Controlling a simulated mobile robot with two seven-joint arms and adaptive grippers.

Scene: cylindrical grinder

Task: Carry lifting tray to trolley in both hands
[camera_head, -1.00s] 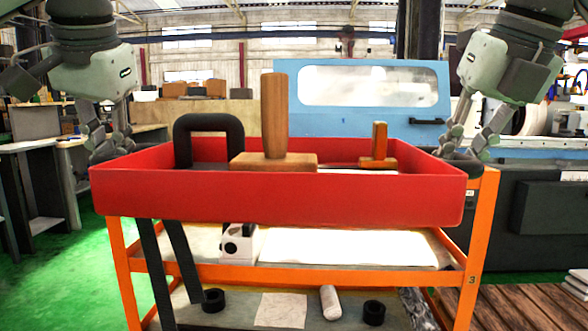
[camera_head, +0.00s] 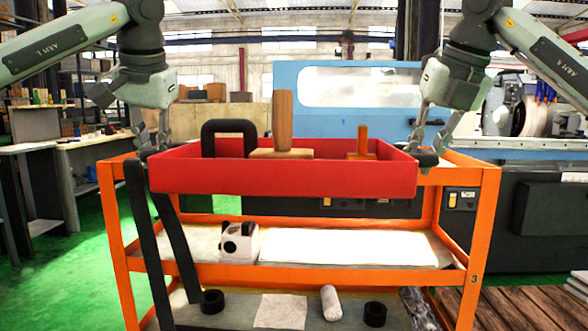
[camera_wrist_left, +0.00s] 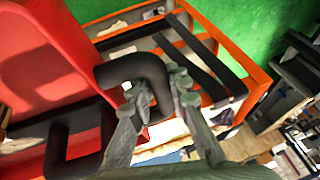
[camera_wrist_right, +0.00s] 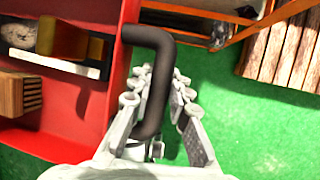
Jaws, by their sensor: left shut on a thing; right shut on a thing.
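The red lifting tray (camera_head: 285,178) is held level between my two grippers, over the upper part of the orange trolley (camera_head: 485,225). I cannot tell whether it touches the trolley. My left gripper (camera_head: 150,145) is shut on the tray's black left handle, which shows in the left wrist view (camera_wrist_left: 140,68). My right gripper (camera_head: 430,150) is shut on the black right handle, seen in the right wrist view (camera_wrist_right: 160,75). In the tray are a wooden block with a thick upright handle (camera_head: 283,120), a smaller wooden piece (camera_head: 362,142) and a black arched piece (camera_head: 228,126).
The trolley's middle shelf holds a white box-like part (camera_head: 240,243) and a white sheet (camera_head: 345,248). Its lower shelf holds black rings (camera_head: 375,314) and a white roll (camera_head: 331,302). A blue machine (camera_head: 365,100) stands behind. Black straps (camera_head: 145,240) hang at the trolley's left.

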